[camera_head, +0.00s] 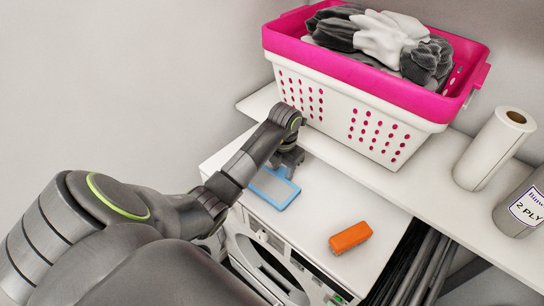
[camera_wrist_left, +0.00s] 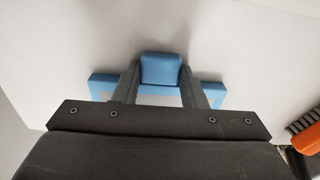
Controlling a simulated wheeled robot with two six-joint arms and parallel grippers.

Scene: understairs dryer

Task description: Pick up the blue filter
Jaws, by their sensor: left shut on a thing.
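The blue filter (camera_head: 274,188) is a flat blue frame with a grey middle, on top of the white dryer (camera_head: 310,222) near its left side in the head view. My left gripper (camera_head: 285,165) reaches down over its far end. In the left wrist view, the left gripper's fingers (camera_wrist_left: 160,82) are shut on a blue block-like tab of the filter (camera_wrist_left: 161,68), one finger on each side. The filter's frame shows behind the fingers on both sides. I cannot tell whether the filter touches the dryer top. My right gripper is not in view.
An orange brush (camera_head: 350,237) lies on the dryer top to the right of the filter. A shelf (camera_head: 420,185) above holds a pink and white laundry basket (camera_head: 350,105) with clothes, and paper rolls (camera_head: 493,150). Dark poles (camera_head: 415,270) stand beside the dryer.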

